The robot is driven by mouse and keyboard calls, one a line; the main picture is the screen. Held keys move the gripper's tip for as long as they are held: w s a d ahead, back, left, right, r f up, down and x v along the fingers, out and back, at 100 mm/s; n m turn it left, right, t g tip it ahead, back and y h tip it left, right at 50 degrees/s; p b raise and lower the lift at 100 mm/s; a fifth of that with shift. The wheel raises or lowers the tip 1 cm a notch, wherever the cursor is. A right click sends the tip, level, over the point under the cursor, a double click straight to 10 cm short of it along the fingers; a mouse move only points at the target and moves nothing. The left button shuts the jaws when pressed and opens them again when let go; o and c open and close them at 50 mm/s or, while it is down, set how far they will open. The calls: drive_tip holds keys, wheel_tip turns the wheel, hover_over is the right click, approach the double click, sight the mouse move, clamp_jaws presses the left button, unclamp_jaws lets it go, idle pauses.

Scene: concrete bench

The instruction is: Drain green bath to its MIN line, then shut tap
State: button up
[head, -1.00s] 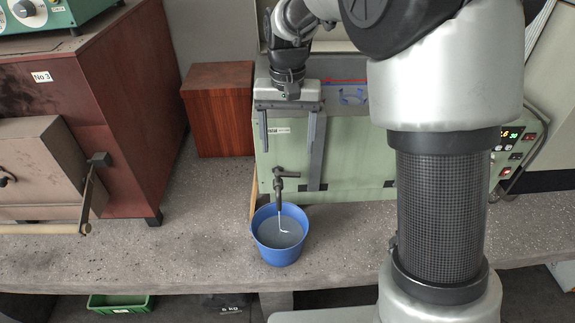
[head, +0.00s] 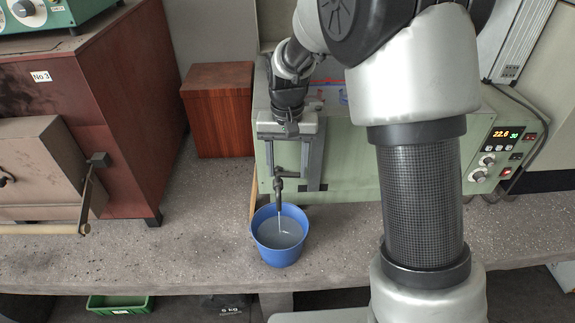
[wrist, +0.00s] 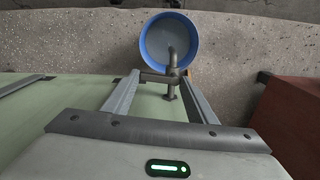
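The green bath (head: 360,165) stands at the back of the bench. Its grey tap (head: 279,186) points down over a blue bucket (head: 264,243), and a thin stream runs into the greyish liquid there. My gripper (head: 296,188) is open in front of the bath, with its fingers on either side of the tap's upper part. In the wrist view the tap (wrist: 173,72) sits between the open fingers, and its side handle (wrist: 156,77) reaches towards the left finger. I cannot tell whether they touch. The bath's liquid level and MIN line are not visible.
A lit control panel (head: 500,147) is at the bath's right end. A reddish wooden box (head: 217,110) and a brown furnace-like cabinet (head: 125,110) stand to the left. The bench top (head: 190,235) left of the bucket is clear. A green crate (head: 118,304) lies below.

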sight(288, 173)
drive_tip(key=shift+c, duration=1.1)
drive_tip(key=shift+w+n, duration=0.15)
drive_tip(key=shift+n, duration=0.55)
drive_tip(key=o, duration=1)
drive_tip(key=shift+o, duration=0.2)
drive_tip(key=shift+r, duration=0.1)
wheel_tip(288, 173, up, 17)
drive_tip(key=p, duration=0.1)
drive_tip(key=shift+r, duration=0.15)
